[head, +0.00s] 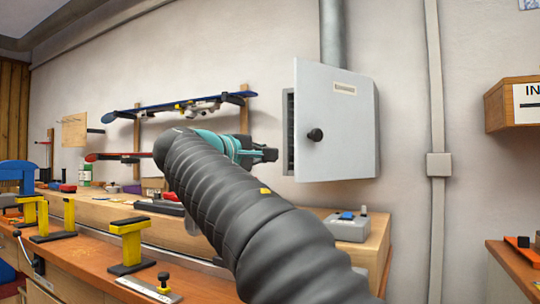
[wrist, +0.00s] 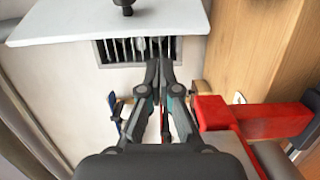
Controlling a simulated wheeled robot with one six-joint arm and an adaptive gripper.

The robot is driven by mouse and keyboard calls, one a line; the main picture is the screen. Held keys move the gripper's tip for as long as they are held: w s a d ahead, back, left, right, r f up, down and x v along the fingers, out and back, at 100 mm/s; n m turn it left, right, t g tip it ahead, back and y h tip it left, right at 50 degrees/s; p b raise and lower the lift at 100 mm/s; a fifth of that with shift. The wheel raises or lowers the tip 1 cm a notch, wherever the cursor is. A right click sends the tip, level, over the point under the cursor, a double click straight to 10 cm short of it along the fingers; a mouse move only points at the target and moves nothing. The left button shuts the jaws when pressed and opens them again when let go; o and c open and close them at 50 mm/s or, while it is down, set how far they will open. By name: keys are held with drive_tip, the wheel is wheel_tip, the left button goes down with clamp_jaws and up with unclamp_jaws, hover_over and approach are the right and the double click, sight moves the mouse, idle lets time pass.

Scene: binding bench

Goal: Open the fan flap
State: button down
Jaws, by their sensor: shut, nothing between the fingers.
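The fan flap (head: 345,130) is a pale grey plate with a round black knob (head: 315,135) and a small label, on a grey wall box (head: 369,93). It stands partly open, its left edge away from the box, and dark slats show behind that edge. In the wrist view the flap (wrist: 60,18) lies across the top, with the slatted grille (wrist: 118,50) beyond its edge. My gripper (head: 270,155) is shut and empty, just left of the flap's free edge. In the wrist view its fingertips (wrist: 160,72) overlap the grille; I cannot tell whether they touch anything.
A wooden bench (head: 95,255) with yellow clamps (head: 130,245) runs along the left. A grey control box (head: 347,226) sits below the flap. A board rack (head: 180,105) hangs on the wall at left. A wooden box (head: 512,104) is at right.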

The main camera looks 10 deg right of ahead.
drive_tip(key=x, duration=0.7)
drive_tip(key=shift+w+p, duration=0.35)
drive_tip(key=shift+w, duration=0.1)
drive_tip(key=shift+s+d+f, duration=0.1)
drive_tip(key=shift+d, duration=0.05)
